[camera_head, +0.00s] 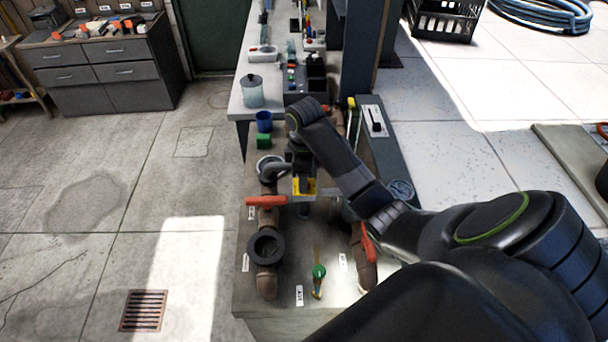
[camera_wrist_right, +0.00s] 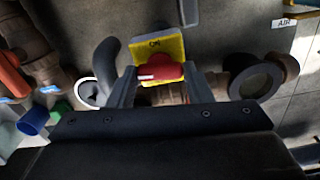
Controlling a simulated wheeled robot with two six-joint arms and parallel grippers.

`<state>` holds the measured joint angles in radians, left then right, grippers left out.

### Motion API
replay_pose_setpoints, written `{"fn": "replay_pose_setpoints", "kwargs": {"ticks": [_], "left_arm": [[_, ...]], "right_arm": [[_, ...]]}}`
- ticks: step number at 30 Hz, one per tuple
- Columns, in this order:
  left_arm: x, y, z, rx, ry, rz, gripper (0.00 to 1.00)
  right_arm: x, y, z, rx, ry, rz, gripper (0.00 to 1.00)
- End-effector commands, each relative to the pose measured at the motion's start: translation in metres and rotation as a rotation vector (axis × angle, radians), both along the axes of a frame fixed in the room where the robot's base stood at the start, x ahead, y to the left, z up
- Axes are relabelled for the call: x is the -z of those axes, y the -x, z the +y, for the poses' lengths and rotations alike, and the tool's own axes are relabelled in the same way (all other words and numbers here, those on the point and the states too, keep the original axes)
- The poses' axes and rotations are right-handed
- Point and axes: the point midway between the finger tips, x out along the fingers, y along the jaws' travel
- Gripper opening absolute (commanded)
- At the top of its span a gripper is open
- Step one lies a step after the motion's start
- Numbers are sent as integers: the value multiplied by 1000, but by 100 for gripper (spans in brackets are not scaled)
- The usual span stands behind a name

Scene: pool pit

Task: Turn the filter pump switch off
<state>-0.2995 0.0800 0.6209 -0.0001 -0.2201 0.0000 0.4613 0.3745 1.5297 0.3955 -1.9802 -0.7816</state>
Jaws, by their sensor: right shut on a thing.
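The filter pump switch is a yellow plate (camera_wrist_right: 171,47) with a red knob (camera_wrist_right: 160,68); the label "ON" is readable above the knob in the wrist view. A white mark shows on the knob's left end, and the knob lies roughly level in that view. In the head view a yellow part of the switch (camera_head: 309,187) shows below my right gripper (camera_head: 300,168), and the red knob is hidden there. My right gripper's two fingers stand on either side of the knob, shut on it. My left gripper is not in view.
A blue cup (camera_head: 264,121) and green block (camera_head: 264,141) stand behind. Open floor lies left.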

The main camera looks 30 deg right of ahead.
Motion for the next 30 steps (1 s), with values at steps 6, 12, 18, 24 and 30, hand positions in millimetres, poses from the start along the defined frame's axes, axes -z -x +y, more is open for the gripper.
{"fn": "replay_pose_setpoints", "kwargs": {"ticks": [6, 12, 18, 24, 30], "left_arm": [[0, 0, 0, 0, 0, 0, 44], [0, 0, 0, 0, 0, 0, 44], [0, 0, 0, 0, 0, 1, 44], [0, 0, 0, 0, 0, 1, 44], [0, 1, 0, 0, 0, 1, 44]], "right_arm": [[-2, -2, 0, -98, 1, -7, 23], [-2, -2, 0, -141, 2, -7, 23], [-3, -2, 0, -152, 2, -8, 23], [-3, -2, -1, -152, 2, -8, 23], [-2, -2, 0, -151, 3, -7, 64]]}}
